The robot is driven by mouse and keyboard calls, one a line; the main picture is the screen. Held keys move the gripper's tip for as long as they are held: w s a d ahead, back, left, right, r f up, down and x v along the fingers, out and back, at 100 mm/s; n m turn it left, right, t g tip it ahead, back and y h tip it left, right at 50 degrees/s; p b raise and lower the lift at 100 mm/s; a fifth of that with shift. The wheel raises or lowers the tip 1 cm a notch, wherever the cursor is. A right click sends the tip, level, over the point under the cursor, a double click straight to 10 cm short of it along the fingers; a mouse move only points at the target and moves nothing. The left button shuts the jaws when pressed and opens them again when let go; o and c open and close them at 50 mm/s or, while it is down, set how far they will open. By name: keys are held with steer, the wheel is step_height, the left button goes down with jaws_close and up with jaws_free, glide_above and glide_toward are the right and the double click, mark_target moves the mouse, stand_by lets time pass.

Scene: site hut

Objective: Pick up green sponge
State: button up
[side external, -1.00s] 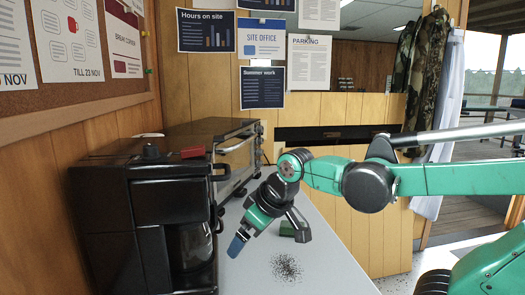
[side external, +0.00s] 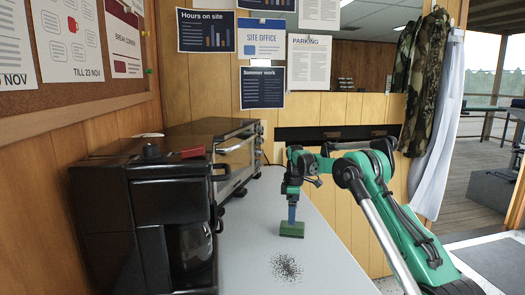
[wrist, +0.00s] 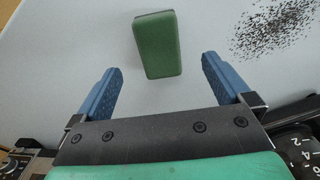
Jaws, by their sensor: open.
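The green sponge (side external: 292,230) lies flat on the light grey counter (side external: 251,262) in the side external view, beyond a patch of dark crumbs. My gripper (side external: 291,216) points down just over or beside it; the side view does not show a clear gap between them. In the wrist view the sponge (wrist: 158,45) is ahead of and between the lines of my two blue fingers. My gripper (wrist: 160,78) is open in the wrist view, with bare counter between the fingertips and nothing held.
Dark crumbs (side external: 286,267) lie on the counter, also at the upper right of the wrist view (wrist: 277,27). A black coffee maker (side external: 150,215) and a toaster oven (side external: 236,150) stand along the left wall. The counter's right side is clear.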

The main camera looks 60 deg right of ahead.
steer(key=shift+f, duration=2.75)
steer(key=c, duration=1.3)
step_height(320, 180, up, 10)
steer(key=shift+r, duration=0.1)
